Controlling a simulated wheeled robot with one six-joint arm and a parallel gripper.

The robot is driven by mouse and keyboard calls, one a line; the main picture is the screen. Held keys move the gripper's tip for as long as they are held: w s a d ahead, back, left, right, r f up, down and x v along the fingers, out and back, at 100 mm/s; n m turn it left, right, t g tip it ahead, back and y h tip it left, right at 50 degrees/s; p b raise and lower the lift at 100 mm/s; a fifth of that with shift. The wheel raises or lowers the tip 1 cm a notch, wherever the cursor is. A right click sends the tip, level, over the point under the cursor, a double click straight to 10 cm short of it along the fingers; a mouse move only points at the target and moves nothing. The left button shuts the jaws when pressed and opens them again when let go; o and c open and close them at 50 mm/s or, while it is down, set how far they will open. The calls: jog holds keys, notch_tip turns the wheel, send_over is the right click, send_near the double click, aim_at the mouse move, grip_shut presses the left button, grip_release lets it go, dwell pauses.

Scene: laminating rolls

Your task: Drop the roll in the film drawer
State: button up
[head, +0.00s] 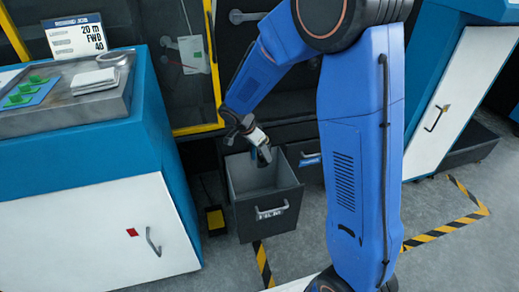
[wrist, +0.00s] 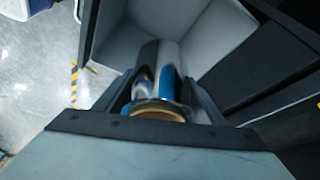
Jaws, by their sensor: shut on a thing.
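The film drawer (head: 265,212) is pulled open, grey inside, with a dark front, a handle and a label reading FILM. My gripper (head: 262,157) is over the drawer's opening, pointing down. In the wrist view my gripper (wrist: 160,100) is shut on the roll (wrist: 159,69), a shiny silver and blue cylinder with a tan end ring. The roll's far end points toward the drawer (wrist: 215,40), whose pale inside walls show around it. I cannot tell how deep the roll reaches into the drawer. The drawer looks empty where I can see into it.
At left stands a blue and white cabinet (head: 100,230) with a tray, green pieces and a job sign (head: 80,35). A yellow-framed machine (head: 180,65) is behind. Striped tape (head: 445,230) marks the floor.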

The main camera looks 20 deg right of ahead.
jog(key=o, duration=1.4)
jog(key=shift+o, duration=0.2)
jog(key=v, duration=1.7)
jog(key=shift+r, duration=0.2)
